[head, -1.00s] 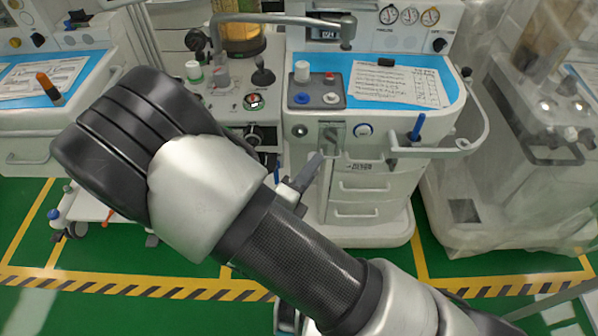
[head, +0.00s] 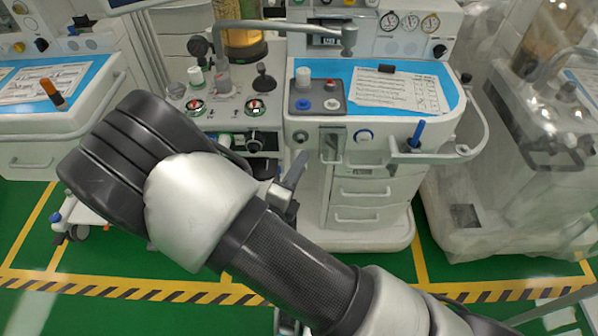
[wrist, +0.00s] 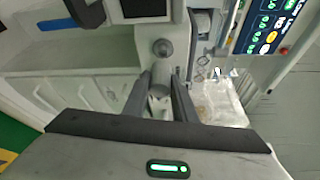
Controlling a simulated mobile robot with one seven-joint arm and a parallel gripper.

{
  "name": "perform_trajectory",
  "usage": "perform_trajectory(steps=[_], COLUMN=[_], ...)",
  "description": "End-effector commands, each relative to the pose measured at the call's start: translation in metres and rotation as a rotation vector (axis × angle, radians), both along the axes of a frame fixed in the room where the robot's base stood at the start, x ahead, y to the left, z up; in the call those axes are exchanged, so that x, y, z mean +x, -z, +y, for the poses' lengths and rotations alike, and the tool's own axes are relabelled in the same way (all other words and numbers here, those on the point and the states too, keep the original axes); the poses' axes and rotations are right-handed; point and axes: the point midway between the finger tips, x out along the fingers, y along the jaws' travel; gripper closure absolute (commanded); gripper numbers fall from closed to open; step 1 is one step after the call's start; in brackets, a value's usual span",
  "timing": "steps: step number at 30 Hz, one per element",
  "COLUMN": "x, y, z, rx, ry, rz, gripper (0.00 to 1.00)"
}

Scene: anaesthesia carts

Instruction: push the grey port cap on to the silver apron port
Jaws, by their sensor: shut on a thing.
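The silver apron port (head: 300,136) is a small round fitting at the left of the middle cart's front apron. In the wrist view the port (wrist: 162,47) is straight ahead of my fingers. My gripper (wrist: 168,82) is shut on the grey port cap (wrist: 160,74), a small grey cylinder between the fingertips. The cap is in line with the port and very close to it; I cannot tell whether they touch. In the head view my gripper (head: 297,168) is just below the port, and the cap is too small to make out clearly.
A curved rail (head: 478,135) sticks out at the right corner. White drawers (head: 362,190) are below. A plastic-covered machine (head: 545,170) stands at right.

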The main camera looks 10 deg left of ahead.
Motion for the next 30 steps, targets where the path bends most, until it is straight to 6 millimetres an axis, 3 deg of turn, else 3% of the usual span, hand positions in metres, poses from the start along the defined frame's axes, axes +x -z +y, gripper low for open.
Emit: perform_trajectory(steps=[12,30], x=[0.027,0.029], y=[0.0,0.0], z=[0.006,0.007], rx=[0.0,0.0], ry=[0.0,0.0], rz=[0.0,-0.001], gripper=[0.97,0.97])
